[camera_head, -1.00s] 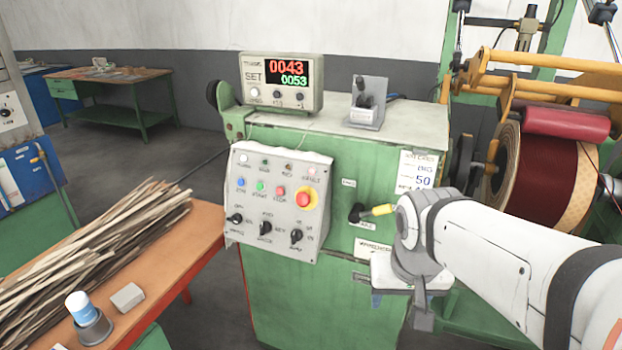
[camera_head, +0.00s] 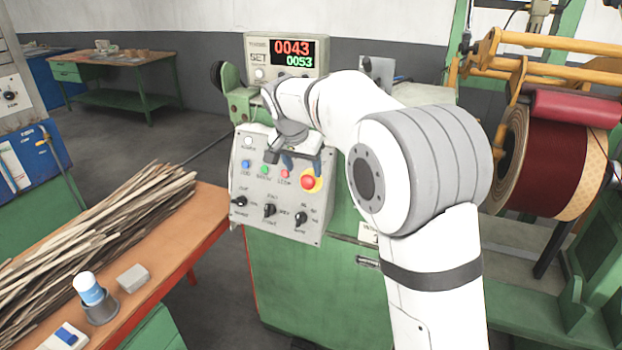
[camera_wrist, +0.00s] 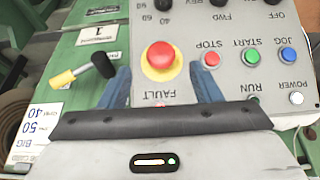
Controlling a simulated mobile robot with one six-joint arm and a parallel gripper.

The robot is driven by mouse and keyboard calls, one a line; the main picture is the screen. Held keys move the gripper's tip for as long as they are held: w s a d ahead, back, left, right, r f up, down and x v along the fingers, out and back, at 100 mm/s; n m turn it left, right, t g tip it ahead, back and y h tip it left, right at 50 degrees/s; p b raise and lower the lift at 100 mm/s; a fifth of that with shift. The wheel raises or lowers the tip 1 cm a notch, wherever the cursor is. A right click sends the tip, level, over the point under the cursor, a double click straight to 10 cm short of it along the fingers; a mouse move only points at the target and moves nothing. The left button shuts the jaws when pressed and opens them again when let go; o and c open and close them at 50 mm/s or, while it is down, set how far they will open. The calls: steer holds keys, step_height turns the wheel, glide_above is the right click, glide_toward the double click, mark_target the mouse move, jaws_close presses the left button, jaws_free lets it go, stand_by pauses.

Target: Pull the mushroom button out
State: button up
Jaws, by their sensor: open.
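The red mushroom button (camera_head: 308,182) sits on a yellow ring at the right side of the grey control panel (camera_head: 250,212). In the wrist view, which shows the panel upside down, the red button (camera_wrist: 160,57) lies ahead between the two blue fingers of my gripper (camera_wrist: 166,88). The gripper is open, with one finger on each side of the yellow ring and nothing held. In the head view my gripper (camera_head: 287,163) is in front of the panel, just up and left of the button. Contact with the button cannot be told.
Small stop (camera_wrist: 211,59), start (camera_wrist: 253,56) and jog (camera_wrist: 288,54) buttons are close to one finger. Rotary switches (camera_head: 270,210) line the panel's lower part. A counter box (camera_head: 284,58) stands above.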

mark_target(307, 181)
steer(key=x, duration=0.5)
steer(key=shift+f, duration=0.35)
steer(key=shift+c, duration=0.6)
